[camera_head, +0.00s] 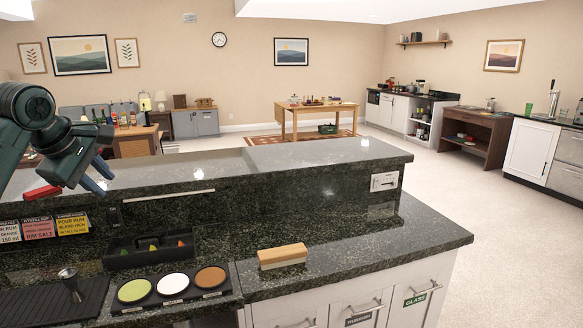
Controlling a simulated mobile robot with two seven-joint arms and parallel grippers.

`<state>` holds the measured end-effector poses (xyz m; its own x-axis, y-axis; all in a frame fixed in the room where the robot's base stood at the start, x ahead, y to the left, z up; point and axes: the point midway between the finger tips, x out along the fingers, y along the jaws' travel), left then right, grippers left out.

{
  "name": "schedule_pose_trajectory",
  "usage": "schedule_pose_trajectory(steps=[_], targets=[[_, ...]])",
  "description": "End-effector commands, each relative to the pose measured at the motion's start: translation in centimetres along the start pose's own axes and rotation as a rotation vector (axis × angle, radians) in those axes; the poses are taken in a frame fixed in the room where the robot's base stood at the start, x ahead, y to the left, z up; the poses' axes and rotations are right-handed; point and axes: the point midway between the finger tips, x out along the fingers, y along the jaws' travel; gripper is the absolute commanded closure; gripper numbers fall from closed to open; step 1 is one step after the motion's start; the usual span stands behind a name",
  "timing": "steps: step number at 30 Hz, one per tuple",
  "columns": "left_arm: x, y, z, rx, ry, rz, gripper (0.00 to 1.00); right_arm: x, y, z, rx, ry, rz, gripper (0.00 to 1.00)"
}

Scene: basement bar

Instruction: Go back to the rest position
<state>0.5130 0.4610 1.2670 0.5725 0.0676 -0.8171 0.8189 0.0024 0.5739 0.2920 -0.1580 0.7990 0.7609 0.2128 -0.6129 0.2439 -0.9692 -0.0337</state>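My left gripper (98,176) is at the upper left, raised in front of the bar's dark raised ledge. Its two bluish fingers are apart, and nothing shows between them. A red piece (42,192) shows just below the wrist; I cannot tell whether it is part of my arm. My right gripper is not in view.
The dark stone bar counter (340,255) fills the foreground. On it are a wooden-topped block (283,251), a tray with three coloured discs (172,285), a black garnish caddy (122,257) and a metal jigger (71,284). Open floor (470,215) lies to the right.

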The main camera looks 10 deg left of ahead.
Motion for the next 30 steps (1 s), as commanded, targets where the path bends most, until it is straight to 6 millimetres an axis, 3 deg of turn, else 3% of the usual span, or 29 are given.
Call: schedule_pose_trajectory(steps=[1, 5, 8, 12, 15, 18, 23, 27, 30], targets=[[2.3, -0.5, 1.1, 0.058, -0.005, -0.006, 0.75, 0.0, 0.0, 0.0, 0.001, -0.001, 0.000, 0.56], [8.0, -1.9, 4.0, 0.230, -0.015, 0.007, 0.75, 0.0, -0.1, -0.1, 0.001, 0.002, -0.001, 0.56], [13.0, -4.0, 6.8, 0.387, -0.031, 0.023, 0.75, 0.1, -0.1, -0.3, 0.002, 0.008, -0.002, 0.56], [20.1, -9.3, 12.0, 0.646, -0.066, 0.067, 0.75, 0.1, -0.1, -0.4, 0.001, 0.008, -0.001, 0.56], [24.3, -14.4, 15.9, 0.832, -0.092, 0.114, 0.75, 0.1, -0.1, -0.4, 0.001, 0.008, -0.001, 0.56], [27.0, -19.9, 19.7, 1.004, -0.111, 0.171, 0.75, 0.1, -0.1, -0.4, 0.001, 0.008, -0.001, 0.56], [28.6, -29.1, 25.1, 1.250, -0.116, 0.275, 0.75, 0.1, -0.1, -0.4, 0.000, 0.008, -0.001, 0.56], [27.6, -36.4, 28.9, 1.438, -0.082, 0.360, 0.75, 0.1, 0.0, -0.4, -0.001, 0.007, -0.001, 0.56], [26.1, -40.3, 30.6, 1.547, -0.042, 0.402, 0.75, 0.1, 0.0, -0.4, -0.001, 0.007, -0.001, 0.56]])
